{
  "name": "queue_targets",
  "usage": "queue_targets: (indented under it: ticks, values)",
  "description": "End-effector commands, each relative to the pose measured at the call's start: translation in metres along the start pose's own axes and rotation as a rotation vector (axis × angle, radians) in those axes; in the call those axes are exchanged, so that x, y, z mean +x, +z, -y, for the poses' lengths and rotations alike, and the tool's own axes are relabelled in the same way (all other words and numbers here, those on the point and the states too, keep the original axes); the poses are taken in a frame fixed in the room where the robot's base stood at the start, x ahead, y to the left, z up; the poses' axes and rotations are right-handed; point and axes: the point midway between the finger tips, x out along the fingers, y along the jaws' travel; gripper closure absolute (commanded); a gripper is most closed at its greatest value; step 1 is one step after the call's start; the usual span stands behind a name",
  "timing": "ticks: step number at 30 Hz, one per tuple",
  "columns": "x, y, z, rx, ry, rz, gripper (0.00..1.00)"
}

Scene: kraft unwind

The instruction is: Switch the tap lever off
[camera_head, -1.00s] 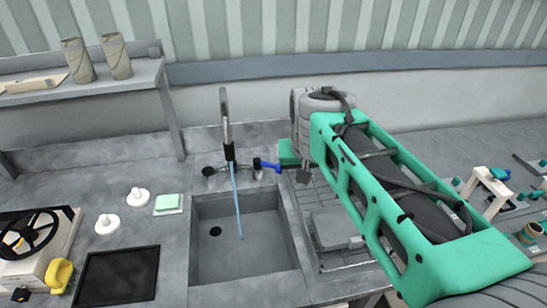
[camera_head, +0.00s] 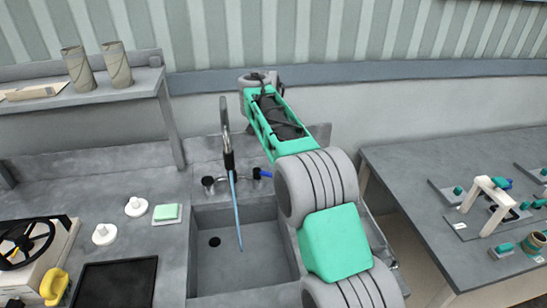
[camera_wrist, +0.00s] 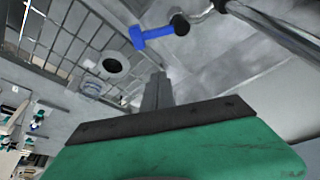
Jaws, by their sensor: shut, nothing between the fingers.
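The tap (camera_head: 228,150) stands behind the sink (camera_head: 215,262), with a thin blue stream of water (camera_head: 237,212) falling from its dark nozzle. Its blue lever (camera_head: 262,174) sits at the right of the tap base, partly beside my arm. In the wrist view the lever (camera_wrist: 153,35) points left from a black hub (camera_wrist: 181,25), and the metal spout (camera_wrist: 272,32) runs at upper right. My gripper (camera_wrist: 157,78) is shut and empty, its grey fingers below the lever in the picture, apparently apart from it. My gripper is hidden behind my arm in the head view.
A wire drying rack (camera_wrist: 62,35) lies left in the wrist view. Left of the sink are white knobs (camera_head: 136,207), a green sponge (camera_head: 166,212) and a black plate (camera_head: 117,287). A shelf (camera_head: 100,93) holds two cardboard tubes. A separate bench (camera_head: 412,185) stands right.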

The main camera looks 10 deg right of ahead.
Motion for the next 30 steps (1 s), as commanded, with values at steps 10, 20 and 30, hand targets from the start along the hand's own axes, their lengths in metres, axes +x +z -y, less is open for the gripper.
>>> queue_targets:
  ticks: [10, 20, 30]
  values:
    - [0.071, 0.001, -0.001, 0.0, 0.003, 0.004, 1.0]
    - [0.078, 0.033, 0.0, -0.001, 0.0, 0.001, 1.0]
    - [0.078, 0.039, 0.0, 0.0, 0.0, 0.001, 1.0]
